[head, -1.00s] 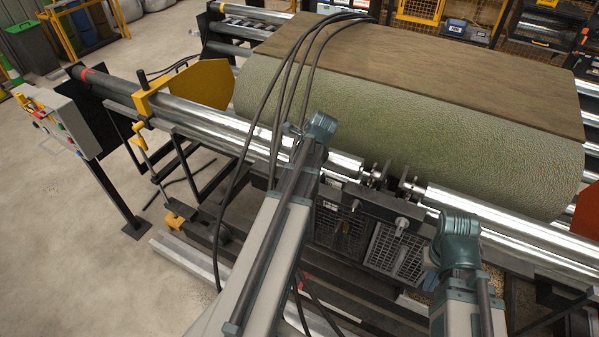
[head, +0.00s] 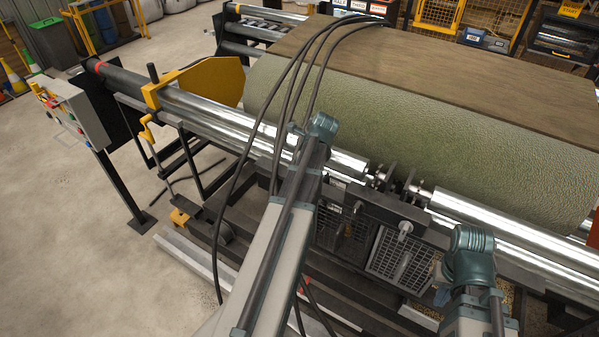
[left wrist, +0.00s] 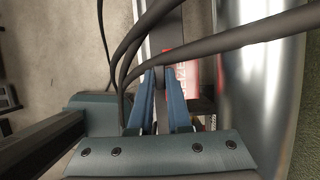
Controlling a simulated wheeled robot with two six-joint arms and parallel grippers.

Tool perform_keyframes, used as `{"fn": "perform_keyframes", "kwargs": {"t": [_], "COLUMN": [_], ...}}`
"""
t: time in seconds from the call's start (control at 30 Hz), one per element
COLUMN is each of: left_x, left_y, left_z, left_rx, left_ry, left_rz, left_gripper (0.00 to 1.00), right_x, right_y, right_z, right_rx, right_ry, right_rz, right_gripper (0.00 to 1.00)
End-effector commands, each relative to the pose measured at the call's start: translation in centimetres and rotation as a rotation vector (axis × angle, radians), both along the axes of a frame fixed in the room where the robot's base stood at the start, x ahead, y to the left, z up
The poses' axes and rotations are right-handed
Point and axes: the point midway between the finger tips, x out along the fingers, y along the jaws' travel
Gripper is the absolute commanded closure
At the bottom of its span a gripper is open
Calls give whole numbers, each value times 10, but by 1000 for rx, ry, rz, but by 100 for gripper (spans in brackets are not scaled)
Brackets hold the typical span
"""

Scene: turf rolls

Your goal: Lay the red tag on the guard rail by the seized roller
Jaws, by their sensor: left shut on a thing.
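The red tag (left wrist: 184,66), with white lettering, is held at the fingertips of my left gripper (left wrist: 161,72) in the left wrist view. Its blue fingers are shut on it, and cables cross over part of it. A grey rail (left wrist: 162,32) runs just beyond the fingertips; I cannot tell whether the tag touches it. In the head view my left wrist hides its fingers. The shiny rollers (head: 500,223) lie beside the turf roll; which is seized I cannot tell. My right gripper (head: 440,292) is mostly hidden by its wrist in the head view.
Black cables (head: 283,110) loop from my left arm across the turf roll (head: 420,140). A yellow guard plate (head: 205,82) stands at the rollers' left part. A control box (head: 75,112) on a post stands further left. Wire-mesh guards (head: 397,262) sit below the rollers. The left floor is mostly clear.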

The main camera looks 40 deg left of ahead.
Motion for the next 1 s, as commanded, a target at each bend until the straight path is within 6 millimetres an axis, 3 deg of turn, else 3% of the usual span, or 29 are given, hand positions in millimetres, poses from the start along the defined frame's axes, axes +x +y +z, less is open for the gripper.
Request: {"fn": "perform_keyframes", "kwargs": {"t": [0.1, 0.13, 0.27, 0.67, 1.0], "left_x": [0, 0, 0, 0, 1], "left_y": [0, 0, 0, 0, -11], "left_z": [-4, -2, -2, 1, 31], "left_rx": [0, 0, 0, 0, 0], "left_ry": [0, 0, 0, 0, 0], "left_rz": [0, 0, 0, 0, -1], "left_gripper": [100, 79, 55, 54, 54], "right_x": [0, 0, 0, 0, 0], "right_y": [0, 0, 0, 0, 0], "right_z": [-4, -2, -2, 1, 31], "right_rx": [0, 0, 0, 0, 1], "right_ry": [0, 0, 0, 0, 0], "right_rz": [0, -1, -1, -1, -6], "right_gripper": [100, 100, 100, 100, 100]}}
